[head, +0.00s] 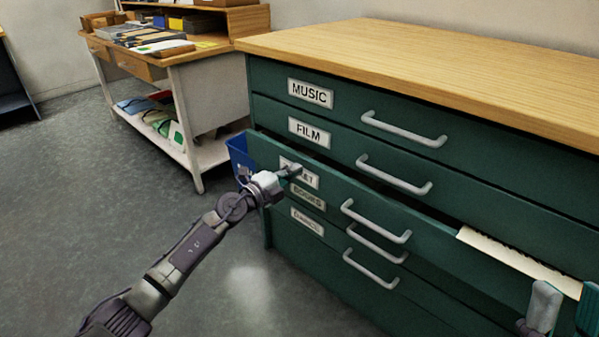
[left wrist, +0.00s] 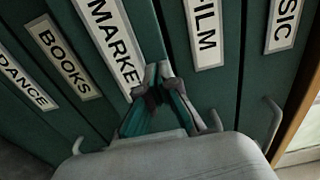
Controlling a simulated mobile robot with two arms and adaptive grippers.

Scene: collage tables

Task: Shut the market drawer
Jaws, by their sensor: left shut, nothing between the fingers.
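The market drawer (head: 440,240) is the third one down in the green cabinet (head: 262,85). It stands partly open, its front jutting out past the drawers above. A pale sheet (head: 520,263) shows inside at its right end. Its label is partly covered by my left gripper (head: 292,171) in the head view; the MARKET label (left wrist: 110,40) is large in the left wrist view. My left gripper (left wrist: 158,70) is shut and empty, its tips at or very near the drawer front beside the label. My right gripper (head: 560,312) shows only in part at the lower right corner.
The music (head: 345,115), film (head: 340,152), books (head: 325,205) and dance (head: 320,232) drawers look closed. A wooden worktop (head: 430,60) covers the cabinet. A white-legged table (head: 196,160) and a blue bin (head: 238,152) stand behind left. The grey floor at left is clear.

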